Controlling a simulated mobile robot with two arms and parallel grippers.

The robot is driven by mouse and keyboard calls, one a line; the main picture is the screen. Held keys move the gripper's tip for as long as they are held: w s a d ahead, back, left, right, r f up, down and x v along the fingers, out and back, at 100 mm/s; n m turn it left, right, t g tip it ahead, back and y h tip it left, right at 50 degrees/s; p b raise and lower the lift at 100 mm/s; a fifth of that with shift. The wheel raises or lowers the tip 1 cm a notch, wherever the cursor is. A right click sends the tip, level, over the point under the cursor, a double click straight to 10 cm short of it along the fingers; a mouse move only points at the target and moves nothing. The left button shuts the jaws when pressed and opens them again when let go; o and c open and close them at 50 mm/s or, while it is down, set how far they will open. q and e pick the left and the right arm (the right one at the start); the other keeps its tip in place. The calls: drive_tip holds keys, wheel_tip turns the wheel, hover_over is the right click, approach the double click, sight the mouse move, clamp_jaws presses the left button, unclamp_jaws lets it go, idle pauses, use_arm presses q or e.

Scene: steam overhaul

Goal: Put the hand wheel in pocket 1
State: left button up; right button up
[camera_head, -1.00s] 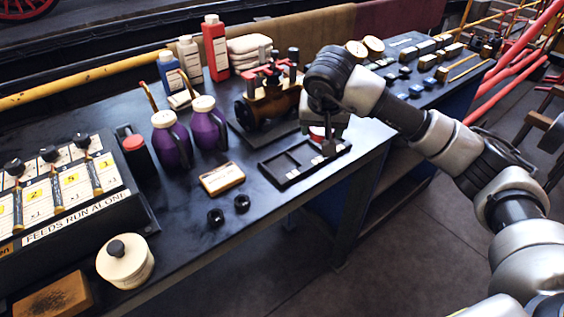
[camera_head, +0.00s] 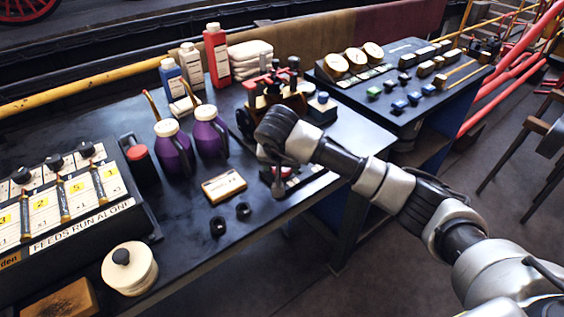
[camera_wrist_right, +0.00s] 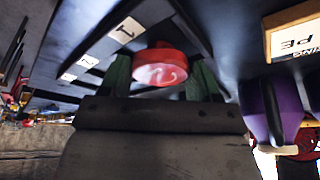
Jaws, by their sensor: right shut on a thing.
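My right gripper (camera_head: 277,190) is over the near left part of the black pocket tray (camera_head: 308,181). In the right wrist view, its fingers (camera_wrist_right: 160,75) are shut on the red round hand wheel (camera_wrist_right: 160,66). The tray (camera_wrist_right: 104,47) lies just beyond the wheel, with a white label reading 1 (camera_wrist_right: 128,30) close by and further labels in a row. I cannot tell whether the wheel touches the tray. The wrist hides much of the tray in the head view. My left gripper is not in view.
A brass valve assembly (camera_head: 275,95) stands behind my wrist. The bench's front edge is near.

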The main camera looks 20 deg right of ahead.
drive_tip(key=o, duration=1.1)
drive_tip(key=shift+f, duration=0.1)
drive_tip(key=shift+r, duration=0.3)
drive_tip(key=v, duration=1.1)
drive_tip(key=shift+s+r+b, duration=0.2)
drive_tip(key=shift+r+b, duration=0.15)
